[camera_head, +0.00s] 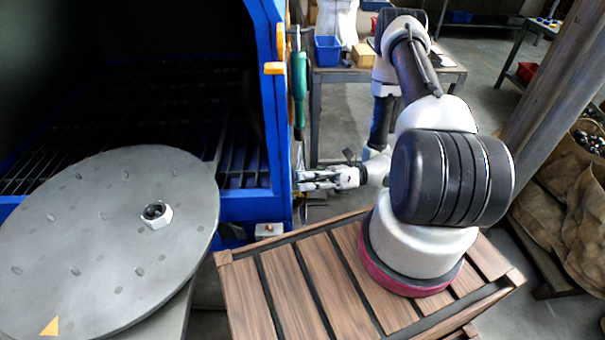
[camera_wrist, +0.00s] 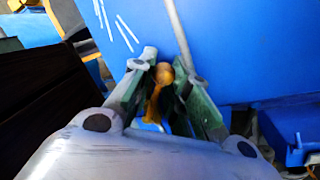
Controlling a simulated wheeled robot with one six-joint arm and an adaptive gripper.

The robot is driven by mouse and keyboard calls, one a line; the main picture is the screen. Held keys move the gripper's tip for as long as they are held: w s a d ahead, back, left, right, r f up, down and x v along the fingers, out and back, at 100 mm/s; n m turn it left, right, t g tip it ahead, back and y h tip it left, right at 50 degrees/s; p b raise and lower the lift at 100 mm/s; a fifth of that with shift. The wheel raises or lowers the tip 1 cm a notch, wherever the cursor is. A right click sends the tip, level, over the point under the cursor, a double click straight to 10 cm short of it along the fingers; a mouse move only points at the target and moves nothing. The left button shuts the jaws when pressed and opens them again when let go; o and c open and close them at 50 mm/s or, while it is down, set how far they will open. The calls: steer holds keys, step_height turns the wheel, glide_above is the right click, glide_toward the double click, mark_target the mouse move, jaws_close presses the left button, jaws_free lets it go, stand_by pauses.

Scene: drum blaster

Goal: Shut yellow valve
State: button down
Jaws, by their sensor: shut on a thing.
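The yellow valve (camera_wrist: 156,92) shows in the wrist view as a small orange-yellow handle between my fingers. My gripper (camera_wrist: 165,80) is shut on it, with one finger on each side. A thin pipe runs down the blue panel just above it. In the head view my gripper (camera_head: 300,180) reaches left to the right side of the blue cabinet (camera_head: 255,208). The valve is hidden there behind the fingers, and I cannot tell its exact angle.
A green-handled tool (camera_head: 299,88) hangs on the cabinet edge above my gripper. A round grey turntable (camera_head: 100,240) is at the left. A slatted wooden platform (camera_head: 290,285) lies below my arm. A workbench with a blue bin (camera_head: 327,50) stands behind.

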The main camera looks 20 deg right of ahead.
steer(key=m, duration=0.1)
steer(key=w+f+m, duration=0.1)
steer(key=m, duration=0.1)
steer(key=shift+d+t, duration=0.2)
steer(key=shift+t, duration=0.2)
steer(key=f+m+t, duration=0.1)
steer(key=m, duration=0.2)
steer(key=f+m, duration=0.1)
steer(key=m, duration=0.2)
steer(key=w+f+m+t, duration=0.1)
steer(key=m, duration=0.2)
steer(key=shift+d+m+t, duration=0.2)
steer(key=shift+m+t, duration=0.1)
steer(key=shift+f, duration=0.1)
steer(key=c, duration=1.6)
jaws_free()
steer(key=v, duration=1.2)
steer(key=shift+f, duration=0.2)
